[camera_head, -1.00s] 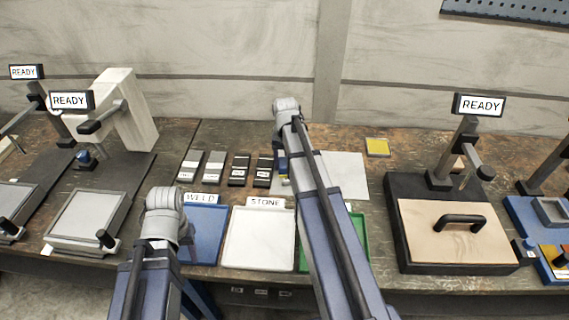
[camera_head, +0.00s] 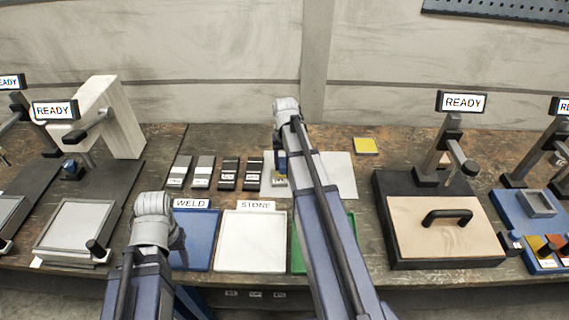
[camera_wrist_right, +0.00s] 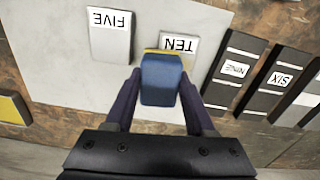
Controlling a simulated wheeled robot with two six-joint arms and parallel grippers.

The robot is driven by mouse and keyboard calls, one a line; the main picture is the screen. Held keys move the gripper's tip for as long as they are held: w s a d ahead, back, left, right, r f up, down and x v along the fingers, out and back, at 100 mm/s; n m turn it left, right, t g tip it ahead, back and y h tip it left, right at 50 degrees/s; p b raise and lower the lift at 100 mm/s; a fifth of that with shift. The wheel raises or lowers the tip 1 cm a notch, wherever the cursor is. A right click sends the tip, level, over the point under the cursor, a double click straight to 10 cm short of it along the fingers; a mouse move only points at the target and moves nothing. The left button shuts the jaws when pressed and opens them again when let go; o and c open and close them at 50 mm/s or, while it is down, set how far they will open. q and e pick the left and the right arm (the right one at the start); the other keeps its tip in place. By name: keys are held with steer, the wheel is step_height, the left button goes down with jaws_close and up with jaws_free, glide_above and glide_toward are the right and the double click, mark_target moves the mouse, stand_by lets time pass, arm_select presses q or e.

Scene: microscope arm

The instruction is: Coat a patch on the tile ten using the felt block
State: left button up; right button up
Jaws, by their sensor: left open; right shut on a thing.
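My right gripper (camera_wrist_right: 158,95) is shut on a blue block (camera_wrist_right: 160,78), taken as the felt block, with a yellow edge at its far end. Tile ten (camera_wrist_right: 190,44) is a pale tile with a white TEN label, lying on a light sheet. The block hides part of the tile; I cannot tell whether they touch. In the head view, the block (camera_head: 281,161) shows over the sheet beside my right arm, which hides most of that gripper. My left gripper (camera_head: 174,240) is open near the blue tray, its fingers mostly hidden.
The light sheet (camera_head: 340,175) also bears the tile FIVE (camera_wrist_right: 110,38). Several tiles stand in a row to its left, including NINE (camera_wrist_right: 235,68) and SIX (camera_wrist_right: 282,78). A yellow pad (camera_head: 365,146) lies behind right. WELD (camera_head: 196,240), STONE (camera_head: 250,240) and green trays line the front.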

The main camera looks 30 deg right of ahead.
mark_target(285, 162)
steer(key=shift+a+r+p, duration=0.1)
steer(key=shift+r+p, duration=2.05)
steer(key=shift+r, duration=0.4)
step_height(285, 162, up, 3)
steer(key=p, duration=0.3)
steer(key=shift+r, duration=0.1)
steer(key=shift+f+b, duration=0.55)
steer(key=shift+f, duration=0.1)
